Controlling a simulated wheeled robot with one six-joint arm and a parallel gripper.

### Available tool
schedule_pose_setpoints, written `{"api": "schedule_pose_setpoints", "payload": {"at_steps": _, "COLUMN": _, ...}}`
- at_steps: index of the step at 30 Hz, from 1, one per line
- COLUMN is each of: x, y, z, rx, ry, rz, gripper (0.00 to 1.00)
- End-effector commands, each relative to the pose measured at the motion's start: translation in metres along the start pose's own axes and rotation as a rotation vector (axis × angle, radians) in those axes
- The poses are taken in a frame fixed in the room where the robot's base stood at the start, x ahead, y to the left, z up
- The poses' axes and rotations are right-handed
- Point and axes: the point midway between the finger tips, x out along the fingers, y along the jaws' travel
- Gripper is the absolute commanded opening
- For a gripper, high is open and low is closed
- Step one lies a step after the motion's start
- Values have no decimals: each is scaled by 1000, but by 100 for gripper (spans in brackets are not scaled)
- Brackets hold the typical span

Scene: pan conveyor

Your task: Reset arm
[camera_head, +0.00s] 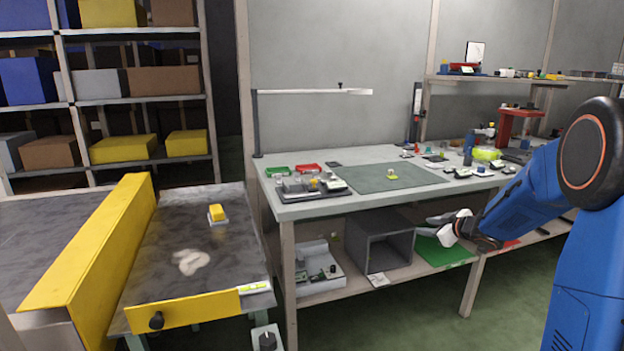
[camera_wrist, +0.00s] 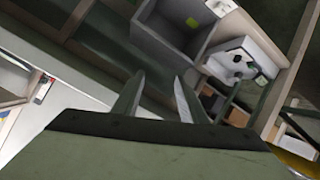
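My blue arm is at the right of the head view. My gripper (camera_head: 447,224) is in front of the workbench (camera_head: 310,208), at about the height between its top and its lower shelf. In the wrist view my gripper's two fingers (camera_wrist: 160,95) stand apart with nothing between them. The wrist view looks tilted toward the lower shelf, with a grey open box (camera_wrist: 175,22) and a white bin (camera_wrist: 245,60) beyond the fingertips.
A conveyor (camera_head: 180,245) with yellow side walls stands at the left, a yellow-topped item (camera_head: 217,212) on it. A green mat (camera_head: 365,180) and several small parts lie on the bench. The grey box (camera_head: 372,262) and a green sheet (camera_head: 440,252) are on the lower shelf. Shelving (camera_head: 130,95) stands behind.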

Motion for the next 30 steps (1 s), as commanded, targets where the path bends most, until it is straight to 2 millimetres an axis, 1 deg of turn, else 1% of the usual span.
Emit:
{"api": "schedule_pose_setpoints", "payload": {"at_steps": 1, "x": -13, "y": 2, "z": -10, "rx": 4, "ry": -16, "rz": 40, "gripper": 38}}
{"api": "schedule_pose_setpoints", "payload": {"at_steps": 6, "x": -55, "y": 9, "z": -27, "rx": 38, "ry": -89, "rz": 168, "gripper": 38}}
{"api": "schedule_pose_setpoints", "payload": {"at_steps": 10, "x": -91, "y": 7, "z": -35, "rx": 78, "ry": -148, "rz": 249, "gripper": 38}}
{"api": "schedule_pose_setpoints", "payload": {"at_steps": 14, "x": -129, "y": -2, "z": -37, "rx": 128, "ry": -209, "rz": 314, "gripper": 38}}
{"api": "schedule_pose_setpoints", "payload": {"at_steps": 20, "x": -188, "y": -28, "z": -32, "rx": 221, "ry": -307, "rz": 378, "gripper": 38}}
{"api": "schedule_pose_setpoints", "payload": {"at_steps": 23, "x": -217, "y": -47, "z": -27, "rx": 271, "ry": -357, "rz": 392, "gripper": 38}}
{"api": "schedule_pose_setpoints", "payload": {"at_steps": 24, "x": -229, "y": -55, "z": -24, "rx": 292, "ry": -377, "rz": 395, "gripper": 38}}
{"api": "schedule_pose_setpoints", "payload": {"at_steps": 29, "x": -273, "y": -96, "z": -11, "rx": 378, "ry": -456, "rz": 386, "gripper": 38}}
{"api": "schedule_pose_setpoints", "payload": {"at_steps": 30, "x": -284, "y": -107, "z": -7, "rx": 400, "ry": -476, "rz": 378, "gripper": 38}}
